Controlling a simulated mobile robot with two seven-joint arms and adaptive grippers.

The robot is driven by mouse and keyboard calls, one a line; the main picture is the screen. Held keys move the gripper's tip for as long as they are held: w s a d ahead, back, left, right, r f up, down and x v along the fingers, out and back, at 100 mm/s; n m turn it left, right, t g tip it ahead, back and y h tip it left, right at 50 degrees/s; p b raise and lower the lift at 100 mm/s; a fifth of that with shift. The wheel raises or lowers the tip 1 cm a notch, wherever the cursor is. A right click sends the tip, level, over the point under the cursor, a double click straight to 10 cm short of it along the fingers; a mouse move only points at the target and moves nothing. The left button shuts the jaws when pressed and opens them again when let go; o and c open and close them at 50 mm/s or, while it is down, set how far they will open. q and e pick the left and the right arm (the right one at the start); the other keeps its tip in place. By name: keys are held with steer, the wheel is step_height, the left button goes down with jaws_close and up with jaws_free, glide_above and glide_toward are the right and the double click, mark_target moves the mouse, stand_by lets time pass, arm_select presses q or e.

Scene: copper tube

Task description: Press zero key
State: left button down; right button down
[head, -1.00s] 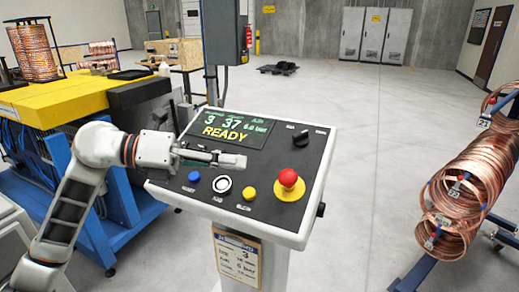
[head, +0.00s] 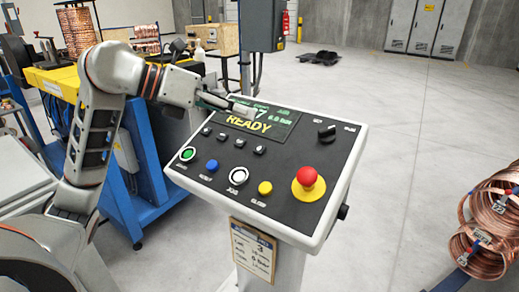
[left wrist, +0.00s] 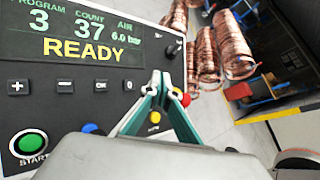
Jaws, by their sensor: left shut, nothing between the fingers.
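The zero key (head: 259,150) is the rightmost of the small dark keys in the row below the display. In the left wrist view the zero key (left wrist: 130,86) carries a "0" and lies just left of the fingers. My left gripper (head: 243,107) is shut and empty. In the head view its tips overlap the top of the display, beyond the key row. In the left wrist view the closed fingertips (left wrist: 158,78) appear right of the zero key. The gap between fingers and panel is hard to judge.
The display (head: 255,124) reads READY. Green (head: 187,154), blue (head: 211,165), white (head: 238,175) and yellow (head: 265,188) buttons line the near side. A red mushroom button (head: 306,177) stands up at right. A dark knob (head: 327,130) sits above it. Copper coils (head: 492,222) lie far right.

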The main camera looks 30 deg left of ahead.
arm_select(q)
steer(key=b, duration=0.4)
glide_toward(266, 146)
steer(key=shift+d+r+x, duration=0.1)
steer(key=shift+r+x, duration=0.05)
steer(key=shift+x, duration=0.75)
steer(key=shift+d+r+x, duration=0.1)
steer(key=shift+r+x, duration=0.1)
steer(key=shift+x, duration=0.7)
steer(key=shift+d+r+x, duration=0.15)
steer(key=shift+x, duration=0.7)
steer(key=shift+w, duration=0.1)
steer(key=shift+w+f+b, duration=0.15)
steer(key=shift+f+b, duration=0.15)
steer(key=shift+f, duration=0.1)
steer(key=shift+w+f+b, duration=0.2)
steer(key=shift+f+b, duration=0.1)
steer(key=shift+f, duration=0.2)
steer(key=shift+r, duration=0.1)
steer(key=shift+s+r+p, duration=0.4)
steer(key=shift+r+p, duration=0.1)
steer(key=shift+r, duration=0.3)
